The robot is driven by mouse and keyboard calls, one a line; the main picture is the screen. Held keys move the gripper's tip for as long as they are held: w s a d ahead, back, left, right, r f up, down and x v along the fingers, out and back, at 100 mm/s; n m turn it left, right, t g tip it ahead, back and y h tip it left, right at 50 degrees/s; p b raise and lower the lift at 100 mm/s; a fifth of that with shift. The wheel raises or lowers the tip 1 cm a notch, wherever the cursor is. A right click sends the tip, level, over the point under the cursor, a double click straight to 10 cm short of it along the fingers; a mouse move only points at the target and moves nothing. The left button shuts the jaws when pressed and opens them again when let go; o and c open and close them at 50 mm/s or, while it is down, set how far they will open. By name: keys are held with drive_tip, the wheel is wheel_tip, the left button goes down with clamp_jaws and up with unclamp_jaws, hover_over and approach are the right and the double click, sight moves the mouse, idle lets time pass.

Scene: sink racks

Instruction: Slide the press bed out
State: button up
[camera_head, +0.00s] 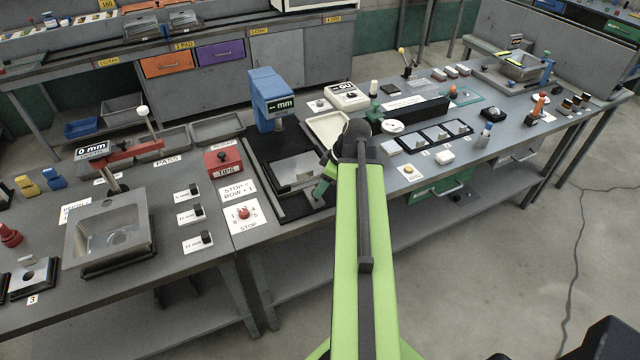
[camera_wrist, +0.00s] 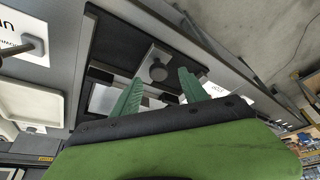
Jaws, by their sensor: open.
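The blue press (camera_head: 270,98) with a "mm" display stands on a dark base (camera_head: 262,150). Its grey metal bed (camera_head: 292,168) lies low in front of the press column. In the wrist view the bed's metal plate (camera_wrist: 165,50) carries a round dark knob (camera_wrist: 158,71). My gripper (camera_head: 322,186) is at the bed's right front corner. In the wrist view my gripper's green fingers (camera_wrist: 160,84) are spread apart and empty, with the knob showing between their tips. Whether they touch it cannot be told. My arm hides part of the bed's right side in the head view.
A cream tray (camera_head: 327,128) lies right of the press and also shows in the wrist view (camera_wrist: 30,92). A red box (camera_head: 223,160) and a white stop card with a red button (camera_head: 243,213) are on the left. The bench's front edge is close to the bed.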

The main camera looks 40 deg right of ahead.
drive_tip(key=p+v, duration=1.1)
drive_tip(key=v, duration=0.3)
drive_tip(key=shift+s, duration=0.1)
drive_tip(key=w+a+f+n+g+b, duration=0.15)
drive_tip(key=w+a, duration=0.25)
drive_tip(key=a, duration=0.4)
drive_tip(key=w+a+f+n+y+b, duration=0.1)
drive_tip(key=w+a+f+n+b, duration=0.2)
drive_tip(key=a, duration=0.5)
drive_tip(key=w+a+f+n+b, duration=0.1)
drive_tip(key=w+a+f+b, duration=0.15)
drive_tip(key=w+a, duration=0.35)
drive_tip(key=s+a+f+m+g+h+b, duration=0.1)
drive_tip(key=a+f+m, duration=0.1)
drive_tip(key=a+m, duration=0.3)
drive_tip(key=s+a+f+m+g+h+b, duration=0.1)
drive_tip(key=a+m, duration=0.5)
drive_tip(key=a, duration=0.6)
wheel_tip(320, 180, down, 3)
drive_tip(key=shift+r+h+b, duration=0.25)
drive_tip(key=shift+h+b, duration=0.25)
drive_tip(key=shift+b, duration=0.25)
